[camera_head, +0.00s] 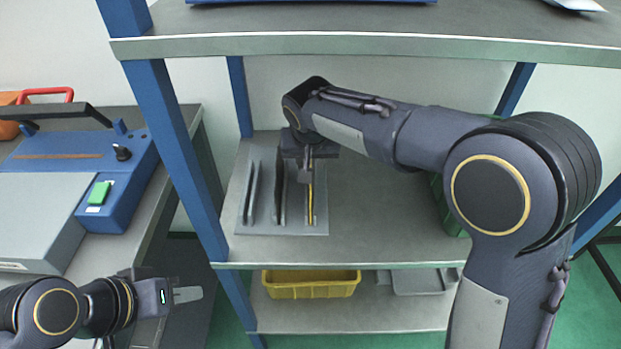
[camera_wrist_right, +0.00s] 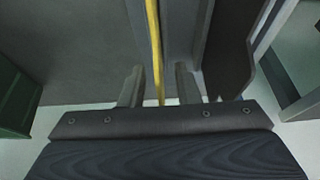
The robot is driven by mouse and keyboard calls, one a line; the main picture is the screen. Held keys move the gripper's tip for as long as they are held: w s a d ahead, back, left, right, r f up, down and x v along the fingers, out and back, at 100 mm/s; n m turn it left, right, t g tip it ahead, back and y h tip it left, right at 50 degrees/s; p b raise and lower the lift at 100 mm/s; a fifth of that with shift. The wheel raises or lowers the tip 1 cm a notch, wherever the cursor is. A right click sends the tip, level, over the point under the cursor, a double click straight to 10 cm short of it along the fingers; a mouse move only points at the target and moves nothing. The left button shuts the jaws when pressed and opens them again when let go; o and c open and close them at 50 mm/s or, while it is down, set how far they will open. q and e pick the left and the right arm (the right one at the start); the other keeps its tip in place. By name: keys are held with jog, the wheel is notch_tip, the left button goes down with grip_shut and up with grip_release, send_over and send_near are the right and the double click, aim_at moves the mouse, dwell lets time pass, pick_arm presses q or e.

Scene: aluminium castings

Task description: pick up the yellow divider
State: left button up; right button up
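The yellow divider (camera_head: 310,205) stands on edge, seen as a thin strip, at the right end of a grey base plate (camera_head: 300,228) on the middle shelf. My right gripper (camera_head: 308,172) is at the divider's upper part, pointing down. In the right wrist view the yellow divider (camera_wrist_right: 154,42) runs between the two fingers of the right gripper (camera_wrist_right: 159,85). The fingers are apart, with a visible gap on each side of it. My left gripper (camera_head: 187,294) is far off at the lower left; its fingers overlap in this view, so its opening is unclear.
A dark upright plate (camera_head: 279,190) and a grey one (camera_head: 251,192) stand left of the divider. Blue rack posts (camera_head: 170,140) and the upper shelf (camera_head: 370,47) bound the space. A yellow bin (camera_head: 310,290) sits on the lower shelf.

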jog(key=shift+x, duration=0.8)
grip_shut()
jog(key=shift+r, duration=0.2)
